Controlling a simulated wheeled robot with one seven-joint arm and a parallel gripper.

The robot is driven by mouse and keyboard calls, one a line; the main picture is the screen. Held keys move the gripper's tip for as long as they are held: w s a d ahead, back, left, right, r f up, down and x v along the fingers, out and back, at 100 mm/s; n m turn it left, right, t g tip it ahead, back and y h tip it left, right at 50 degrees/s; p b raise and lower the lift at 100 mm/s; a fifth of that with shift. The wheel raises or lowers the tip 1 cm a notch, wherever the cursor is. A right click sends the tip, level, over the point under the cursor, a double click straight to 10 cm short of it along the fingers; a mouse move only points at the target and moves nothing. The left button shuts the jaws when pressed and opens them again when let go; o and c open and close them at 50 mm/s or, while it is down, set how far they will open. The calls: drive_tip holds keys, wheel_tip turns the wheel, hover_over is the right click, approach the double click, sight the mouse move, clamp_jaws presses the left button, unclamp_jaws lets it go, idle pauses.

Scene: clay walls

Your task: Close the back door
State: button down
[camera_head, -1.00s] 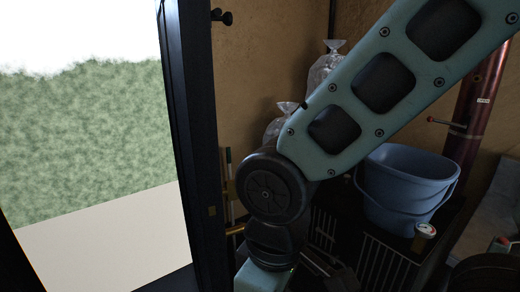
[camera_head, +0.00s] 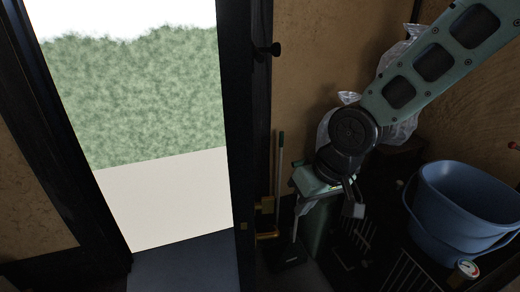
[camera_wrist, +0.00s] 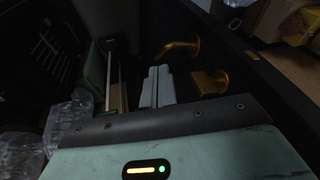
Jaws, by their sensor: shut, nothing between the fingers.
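The back door (camera_head: 246,150) stands open; in the head view its dark panel shows nearly edge-on beside the bright doorway (camera_head: 165,200). A brass lever handle (camera_head: 267,236) sticks out from its right side, with a brass fitting (camera_head: 265,203) above. In the wrist view the lever handle (camera_wrist: 180,48) and the brass fitting (camera_wrist: 210,82) lie near the dark door face (camera_wrist: 245,62). My gripper (camera_wrist: 157,72) is shut and empty, with its fingers beside the handle, apparently apart from it.
A blue bucket (camera_head: 465,205) stands to the right of my arm. A broom with a green handle (camera_head: 280,165) and clear plastic bags (camera_head: 402,110) are at the back near the clay wall (camera_head: 310,60). The doorway floor (camera_head: 185,262) looks clear.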

drive_tip(key=w+r+m+t+y+p, duration=0.25)
drive_tip(key=w+r+p, duration=0.25)
drive_tip(key=w+r, duration=0.35)
drive_tip(key=w+a+f, duration=0.4)
drive_tip(key=a+f, duration=0.4)
drive_tip(key=shift+a+f, duration=0.15)
drive_tip(key=shift+a, duration=0.1)
drive_tip(key=shift+g+y, duration=0.25)
